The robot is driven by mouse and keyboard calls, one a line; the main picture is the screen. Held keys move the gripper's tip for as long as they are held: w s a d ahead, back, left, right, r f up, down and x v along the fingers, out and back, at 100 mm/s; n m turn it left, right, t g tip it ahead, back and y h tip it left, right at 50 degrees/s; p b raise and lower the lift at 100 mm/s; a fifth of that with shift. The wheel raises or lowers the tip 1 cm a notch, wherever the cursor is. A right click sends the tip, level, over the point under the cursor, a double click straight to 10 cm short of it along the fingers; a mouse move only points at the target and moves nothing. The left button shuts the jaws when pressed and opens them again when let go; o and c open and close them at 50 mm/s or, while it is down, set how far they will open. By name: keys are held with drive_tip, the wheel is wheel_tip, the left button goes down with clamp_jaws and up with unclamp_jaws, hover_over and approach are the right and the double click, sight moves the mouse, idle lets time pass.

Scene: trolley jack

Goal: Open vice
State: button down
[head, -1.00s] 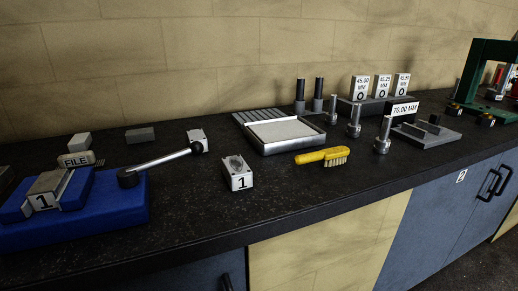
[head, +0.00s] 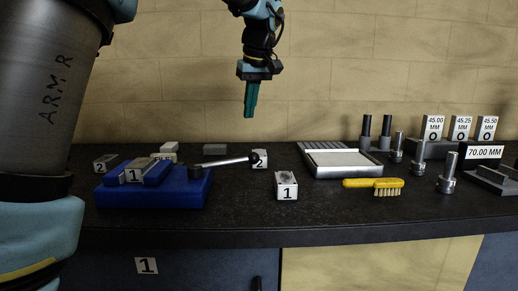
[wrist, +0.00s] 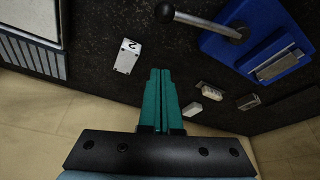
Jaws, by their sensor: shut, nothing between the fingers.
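My gripper (head: 250,113) hangs pointing down above the bench, well above and right of the lever. Its teal fingers (wrist: 160,75) are together and empty, apart from the vice.
A white block marked 2 (head: 260,158) stands by the lever's end, and another marked 1 (head: 287,186) is nearer the front edge. A metal tray (head: 345,172) and yellow brush (head: 372,184) lie to the right. Bolts and gauge blocks stand farther right.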

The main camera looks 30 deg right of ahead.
wheel_tip(320, 180, down, 10)
drive_tip(key=p, duration=0.2)
drive_tip(key=shift+s, duration=0.15)
idle(0.5)
drive_tip(key=shift+s, duration=0.15)
